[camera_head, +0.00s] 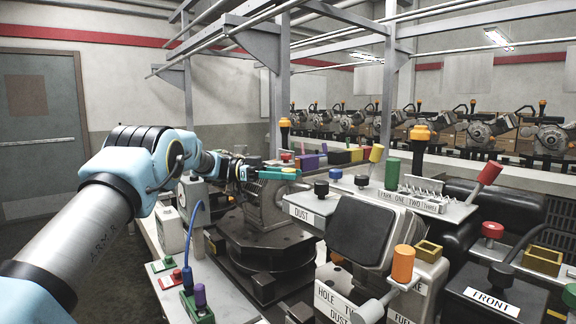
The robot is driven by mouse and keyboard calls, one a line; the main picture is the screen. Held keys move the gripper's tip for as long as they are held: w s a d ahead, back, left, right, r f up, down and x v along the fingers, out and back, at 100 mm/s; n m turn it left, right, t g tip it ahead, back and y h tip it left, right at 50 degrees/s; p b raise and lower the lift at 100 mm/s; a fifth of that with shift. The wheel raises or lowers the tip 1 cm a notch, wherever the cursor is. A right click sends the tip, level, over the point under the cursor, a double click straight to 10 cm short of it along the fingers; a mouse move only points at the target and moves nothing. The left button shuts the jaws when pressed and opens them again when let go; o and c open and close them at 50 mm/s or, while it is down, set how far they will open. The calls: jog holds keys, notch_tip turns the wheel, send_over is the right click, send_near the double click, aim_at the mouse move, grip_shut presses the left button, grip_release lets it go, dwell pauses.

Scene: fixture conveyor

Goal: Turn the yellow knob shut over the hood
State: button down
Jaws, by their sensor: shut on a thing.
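My gripper (297,173), with teal fingers, reaches in from the left above the grey machine in the middle. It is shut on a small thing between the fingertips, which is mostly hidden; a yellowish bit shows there. A small red-topped knob with yellow under it (286,156) shows just behind the fingers. A yellow piece (356,154) stands farther right in a row of coloured pieces, apart from my gripper. I cannot tell for sure which of these is the yellow knob, nor which part is the hood.
A shelf marked DUST (301,215) carries black and blue knobs. A green cylinder (392,173) and a red-tipped lever (487,175) stand at right. An orange-handled lever (403,263) is nearer. A panel with a blue cable (188,245) lies below my arm. Open floor is at left.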

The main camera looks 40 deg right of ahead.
jog(key=shift+m+g+y+p, duration=0.4)
jog(key=shift+m+y+p, duration=0.1)
jog(key=shift+y, duration=0.2)
jog(key=shift+c, duration=1.9)
grip_release()
jog(key=shift+w, duration=0.1)
